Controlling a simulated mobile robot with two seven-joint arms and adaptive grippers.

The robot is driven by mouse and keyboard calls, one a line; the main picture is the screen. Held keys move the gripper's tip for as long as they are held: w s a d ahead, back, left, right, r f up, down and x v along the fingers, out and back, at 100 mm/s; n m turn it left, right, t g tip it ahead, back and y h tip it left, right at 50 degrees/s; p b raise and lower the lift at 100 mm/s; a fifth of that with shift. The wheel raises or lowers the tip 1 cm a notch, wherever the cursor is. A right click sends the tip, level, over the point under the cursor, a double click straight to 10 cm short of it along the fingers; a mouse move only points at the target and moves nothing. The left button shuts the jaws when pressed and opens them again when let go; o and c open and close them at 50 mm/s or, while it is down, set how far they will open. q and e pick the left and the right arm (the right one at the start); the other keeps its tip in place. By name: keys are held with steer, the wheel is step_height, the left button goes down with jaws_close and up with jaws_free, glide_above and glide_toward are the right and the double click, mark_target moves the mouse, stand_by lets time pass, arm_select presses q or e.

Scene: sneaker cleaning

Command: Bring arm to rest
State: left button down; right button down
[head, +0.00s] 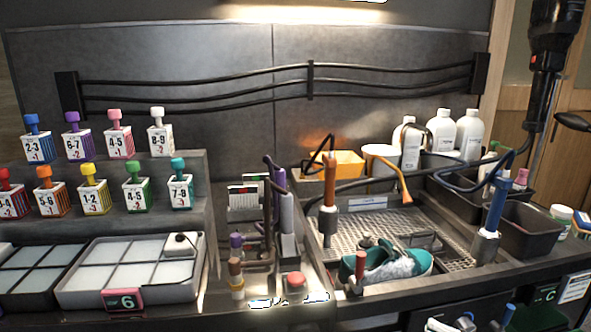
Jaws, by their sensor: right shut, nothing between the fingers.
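My right gripper (542,118) hangs at the upper right of the head view, dark, narrow and pointing down. It is shut and empty, apart from the sneaker. Its fingertips are hard to make out against the wooden wall. My left gripper is out of view. A teal and white sneaker (395,265) lies on the perforated metal tray (345,228) at the right of the counter.
Upright brushes with orange (330,185) and blue (497,205) handles stand beside the sneaker. White bottles (440,130) and dark bins (530,232) stand behind and right. Numbered boxes (95,195) fill the left steps. A partitioned tray (75,292) sits at front left.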

step_height(320, 180, down, 16)
steer(key=s+a+m+t+h+p, duration=0.25)
steer(key=m+t+h, duration=0.25)
steer(key=m+h, duration=0.75)
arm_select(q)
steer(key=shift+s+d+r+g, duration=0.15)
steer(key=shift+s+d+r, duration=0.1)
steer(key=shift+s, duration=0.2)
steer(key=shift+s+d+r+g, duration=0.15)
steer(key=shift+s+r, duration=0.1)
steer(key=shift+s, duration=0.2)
arm_select(e)
steer(key=s+a+f+m+g+h, duration=0.1)
steer(key=s+a+f+m+g, duration=0.1)
steer(key=s+f+m, duration=0.2)
steer(key=s+a+f+m+g+h, duration=0.1)
steer(key=s+a+f+m+g, duration=0.2)
steer(key=s+f, duration=0.5)
steer(key=shift+s+f+m+g, duration=0.15)
steer(key=shift+f+m+g, duration=0.15)
steer(key=shift+f+m, duration=0.5)
steer(key=shift+a, duration=0.1)
